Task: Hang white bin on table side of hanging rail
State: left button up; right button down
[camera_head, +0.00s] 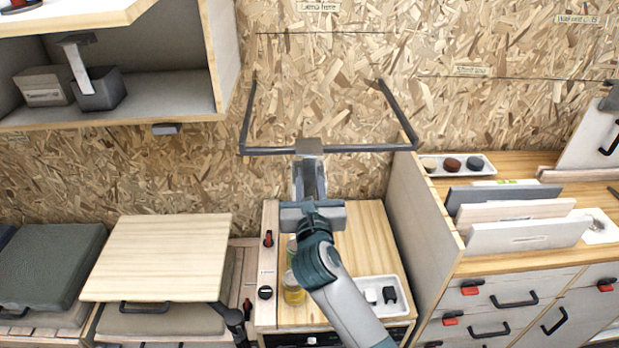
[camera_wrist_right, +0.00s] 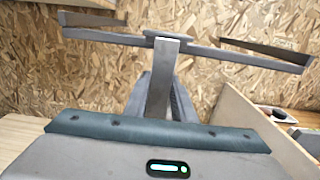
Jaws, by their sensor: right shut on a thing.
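The hanging rail (camera_head: 365,148) is a dark three-sided bar standing out from the chipboard wall; it also shows in the wrist view (camera_wrist_right: 235,54). My right gripper (camera_head: 310,180) is in front of and below its front bar, shut on a light grey upright strip with a flat top (camera_wrist_right: 163,80). I take this strip to be part of the white bin; no clear bin body shows. The flat top overlaps the front bar in both views. I cannot tell if it rests on the bar or is in front of it. My left gripper is not in view.
A shelf (camera_head: 150,95) at upper left holds a dark bin (camera_head: 101,90) with a light upright handle. Below the rail is a wooden counter (camera_head: 370,235) with jars and a small white tray (camera_head: 383,293). A tall side panel (camera_head: 420,210) and drawers stand at right.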

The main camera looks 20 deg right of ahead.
jog(key=c, duration=1.4)
grip_release()
jog(key=shift+s+a+f, duration=0.1)
jog(key=shift+s+a, duration=0.05)
jog(key=shift+s, duration=0.35)
jog(key=b+v, duration=0.3)
jog(key=v, duration=1.3)
jog(key=shift+s+r+b, duration=0.2)
jog(key=shift+b, duration=0.15)
